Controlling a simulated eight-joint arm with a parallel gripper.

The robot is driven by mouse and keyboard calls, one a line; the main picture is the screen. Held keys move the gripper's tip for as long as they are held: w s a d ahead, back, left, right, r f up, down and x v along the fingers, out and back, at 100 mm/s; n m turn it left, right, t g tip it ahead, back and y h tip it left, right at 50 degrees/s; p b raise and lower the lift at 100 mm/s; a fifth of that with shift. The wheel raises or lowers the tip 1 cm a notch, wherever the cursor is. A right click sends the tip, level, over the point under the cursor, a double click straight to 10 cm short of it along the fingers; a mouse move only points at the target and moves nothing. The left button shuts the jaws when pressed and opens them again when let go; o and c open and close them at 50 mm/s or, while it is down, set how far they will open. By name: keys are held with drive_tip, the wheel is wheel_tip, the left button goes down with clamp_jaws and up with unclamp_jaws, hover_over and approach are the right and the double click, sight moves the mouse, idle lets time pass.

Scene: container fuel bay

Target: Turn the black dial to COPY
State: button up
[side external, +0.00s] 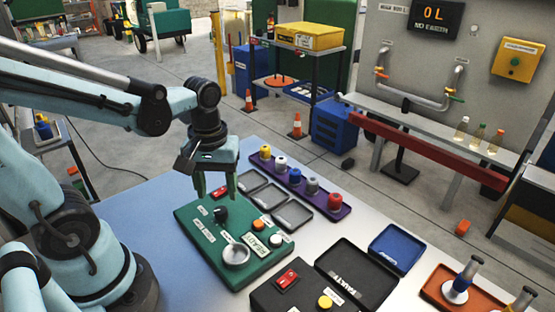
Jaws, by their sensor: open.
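The black dial (221,213) stands on the green panel (205,258), on the panel's upper middle part. White labels lie beside it, too small to read, so I cannot tell where COPY is or which way the dial points. My gripper (216,192) hangs above the panel's back part, fingers pointing down. It is open and empty, with its green fingertips apart. In this view the fingertips appear just above the dial, and I see no contact with it.
The green panel also carries a silver round piece (236,254), an orange button (258,225) and a white button (275,240). A purple rack (325,211) with several coloured-top pieces stands behind. A black case (372,262) and blue tray (397,248) lie to the right.

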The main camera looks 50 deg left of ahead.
sight(220, 210)
drive_tip(key=shift+f, duration=2.55)
drive_tip(key=shift+c, duration=0.4)
clamp_jaws()
